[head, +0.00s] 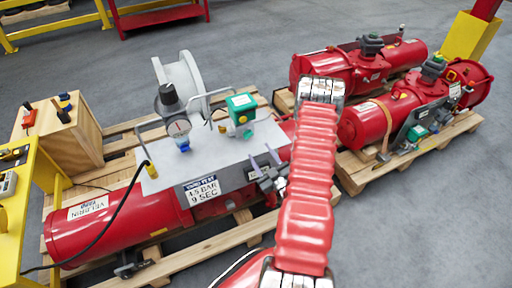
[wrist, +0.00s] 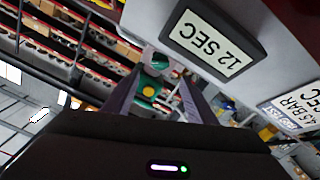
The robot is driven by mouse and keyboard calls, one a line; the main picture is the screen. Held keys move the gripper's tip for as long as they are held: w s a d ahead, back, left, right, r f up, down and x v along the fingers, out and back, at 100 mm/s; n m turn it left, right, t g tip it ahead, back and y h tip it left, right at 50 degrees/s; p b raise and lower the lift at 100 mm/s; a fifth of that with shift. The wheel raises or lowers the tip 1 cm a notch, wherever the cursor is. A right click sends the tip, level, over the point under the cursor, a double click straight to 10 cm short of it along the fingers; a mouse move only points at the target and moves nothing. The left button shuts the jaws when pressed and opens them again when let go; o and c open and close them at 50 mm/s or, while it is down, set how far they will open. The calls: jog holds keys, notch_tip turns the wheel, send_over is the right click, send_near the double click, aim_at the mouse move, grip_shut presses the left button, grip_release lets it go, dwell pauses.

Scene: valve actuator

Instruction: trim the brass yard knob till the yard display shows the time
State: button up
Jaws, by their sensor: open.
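The brass knob (head: 243,119) is on the front of a green box (head: 241,101) on the grey panel. In the wrist view the yellow-brass knob (wrist: 148,91) shows beyond my fingers, on green. My gripper (head: 264,159) is open and empty, in front of the panel's right end and apart from the knob. Its two fingers also show in the wrist view (wrist: 164,68). A dark-framed display (wrist: 217,42) reads "12 SEC", tilted and inverted. A placard (head: 201,190) on the panel front reads "4.5 BAR 9 SEC"; it shows partly in the wrist view (wrist: 296,108).
The red actuator (head: 95,225) lies on a pallet. More red actuators (head: 385,118) lie on the right. A yellow bench (head: 18,200) is at left.

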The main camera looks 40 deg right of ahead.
jog(key=shift+v, duration=2.15)
jog(key=w+r, duration=0.1)
jog(key=w, duration=0.1)
jog(key=w+r+n+g+y, duration=0.1)
jog(key=w, duration=0.1)
jog(key=w+r+g, duration=0.1)
jog(key=w, duration=0.1)
jog(key=shift+w+a+r+n+y, duration=0.1)
jog(key=shift+a+r+n+y, duration=0.05)
jog(key=shift+a+n+y, duration=0.2)
jog(key=w+a+r+m+g, duration=0.1)
jog(key=a+r+g, duration=0.2)
jog(key=a+r, duration=0.55)
jog(key=w+a+r+g, duration=0.25)
jog(key=a+r, duration=0.25)
jog(key=r, duration=0.7)
jog(key=s+a+r+m+g+y, duration=0.1)
jog(key=s+a+r, duration=0.3)
jog(key=s+a, duration=0.5)
jog(key=s+a+r+m+g+y, duration=0.1)
jog(key=s+a+r+g+y, duration=0.1)
jog(key=s+a+r, duration=0.3)
jog(key=s+a+g, duration=0.1)
jog(key=s+a, duration=0.2)
jog(key=s, duration=0.4)
jog(key=shift+a, duration=0.4)
